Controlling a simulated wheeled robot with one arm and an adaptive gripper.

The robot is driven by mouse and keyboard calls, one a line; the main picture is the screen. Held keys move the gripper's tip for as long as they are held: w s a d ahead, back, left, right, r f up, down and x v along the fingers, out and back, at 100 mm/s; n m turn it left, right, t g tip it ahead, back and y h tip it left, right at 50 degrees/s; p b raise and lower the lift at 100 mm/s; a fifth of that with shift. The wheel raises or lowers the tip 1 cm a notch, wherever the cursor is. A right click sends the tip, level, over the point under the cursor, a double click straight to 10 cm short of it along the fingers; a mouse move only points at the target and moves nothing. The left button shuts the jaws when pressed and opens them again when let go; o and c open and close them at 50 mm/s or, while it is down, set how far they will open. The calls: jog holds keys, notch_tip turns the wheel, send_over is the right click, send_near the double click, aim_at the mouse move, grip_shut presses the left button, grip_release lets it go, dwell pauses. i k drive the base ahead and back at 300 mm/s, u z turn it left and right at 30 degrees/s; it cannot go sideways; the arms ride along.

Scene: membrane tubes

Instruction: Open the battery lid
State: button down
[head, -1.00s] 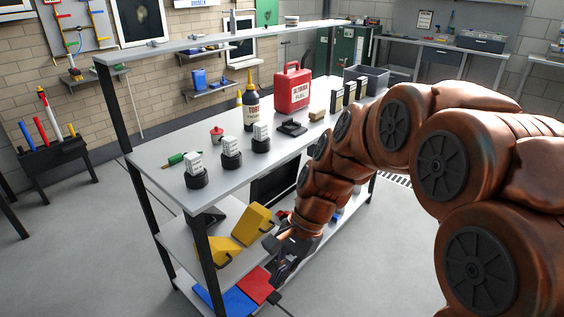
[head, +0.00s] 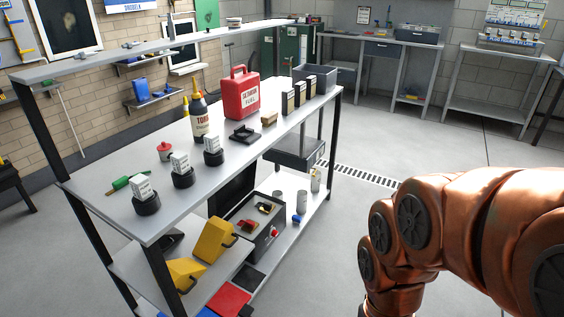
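A dark grey box (head: 262,243) on the lower shelf of the workbench appears to be the battery case. Small red, yellow and dark parts show at its top, and a red knob (head: 274,232) is on its front right. A black panel (head: 228,194) stands upright behind it and looks like a raised lid, though I cannot tell whether it is joined to the box. My copper arm bends down at the right, clear of the bench. My gripper is below the picture's lower edge and out of view.
The workbench top (head: 105,206) holds a red fuel can (head: 240,95), a black bottle (head: 198,117) and several small boxes. Yellow blocks (head: 214,240) lie left of the dark box; cans (head: 302,201) stand right of it. The floor right of the bench is open.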

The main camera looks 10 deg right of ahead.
aim_at(220, 203)
jog(key=z, duration=0.5)
jog(key=i, duration=1.3)
jog(key=u, duration=1.95)
